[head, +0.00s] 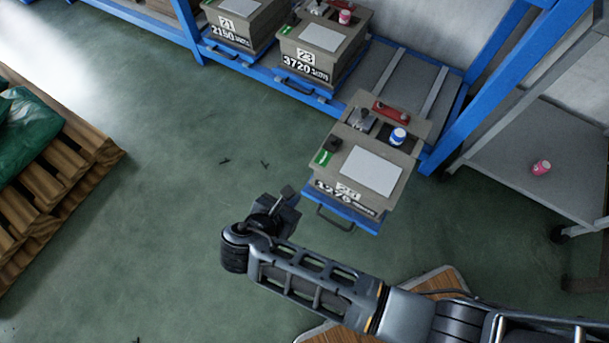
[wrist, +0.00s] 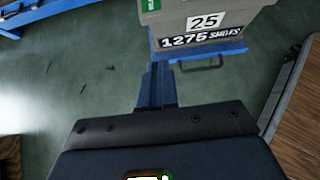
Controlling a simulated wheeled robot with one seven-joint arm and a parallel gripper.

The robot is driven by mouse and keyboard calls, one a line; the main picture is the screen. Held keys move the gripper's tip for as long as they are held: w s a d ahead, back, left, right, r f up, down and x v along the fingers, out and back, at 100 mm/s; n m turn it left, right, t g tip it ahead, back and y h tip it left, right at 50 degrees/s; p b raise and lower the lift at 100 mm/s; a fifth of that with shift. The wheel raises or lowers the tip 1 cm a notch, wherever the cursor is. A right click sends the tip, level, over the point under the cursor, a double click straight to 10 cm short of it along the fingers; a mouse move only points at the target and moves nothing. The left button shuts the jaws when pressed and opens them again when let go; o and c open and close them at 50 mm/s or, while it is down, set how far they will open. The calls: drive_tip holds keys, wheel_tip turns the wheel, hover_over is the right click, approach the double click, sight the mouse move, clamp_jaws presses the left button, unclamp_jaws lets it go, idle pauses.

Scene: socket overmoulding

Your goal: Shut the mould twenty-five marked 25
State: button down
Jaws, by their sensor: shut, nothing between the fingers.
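The mould marked 25 (head: 318,187) is a grey-beige block on a blue drawer (head: 368,223) that stands pulled out from the blue rack. A dark handle (head: 334,219) is on the drawer's front. In the wrist view the mould's front (wrist: 235,20) shows "25" and "1275", with the handle (wrist: 203,67) below. My gripper (head: 289,192) is in front of the drawer, left of the handle and apart from it in the head view. In the wrist view my gripper (wrist: 157,68) is shut and empty, its fingers pointing toward the mould's lower left.
Moulds marked 21 (head: 232,25) and 23 (head: 318,42) sit farther back in the rack. A blue post (head: 480,95) rises right of the drawer. A wooden pallet (head: 62,165) is at the left.

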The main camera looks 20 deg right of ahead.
sight(349, 123)
drive_tip(key=b+x, duration=0.1)
drive_tip(key=x, duration=0.3)
drive_tip(key=r+b+x, duration=0.1)
drive_tip(key=b+x, duration=0.1)
drive_tip(key=x, duration=0.2)
drive_tip(key=d+b+x, duration=0.1)
drive_tip(key=x, duration=0.3)
drive_tip(key=shift+w+r, duration=0.2)
drive_tip(key=shift+w, duration=0.1)
drive_tip(key=shift+w+d+r, duration=0.1)
drive_tip(key=shift+w+d, duration=0.2)
drive_tip(key=shift+d, duration=0.15)
drive_tip(key=shift+w+d, duration=0.3)
drive_tip(key=shift+d, duration=0.15)
drive_tip(key=w+d, duration=0.3)
drive_tip(key=d, duration=0.2)
drive_tip(key=w+d, duration=0.4)
drive_tip(key=d, duration=0.1)
drive_tip(key=w+d, duration=0.3)
drive_tip(key=d, duration=0.2)
drive_tip(key=shift+w, duration=0.4)
drive_tip(key=w+d+b, duration=0.8)
drive_tip(key=w+d, duration=0.4)
drive_tip(key=d, duration=0.5)
drive_tip(key=shift+w+b, duration=0.2)
drive_tip(key=shift+b, duration=0.15)
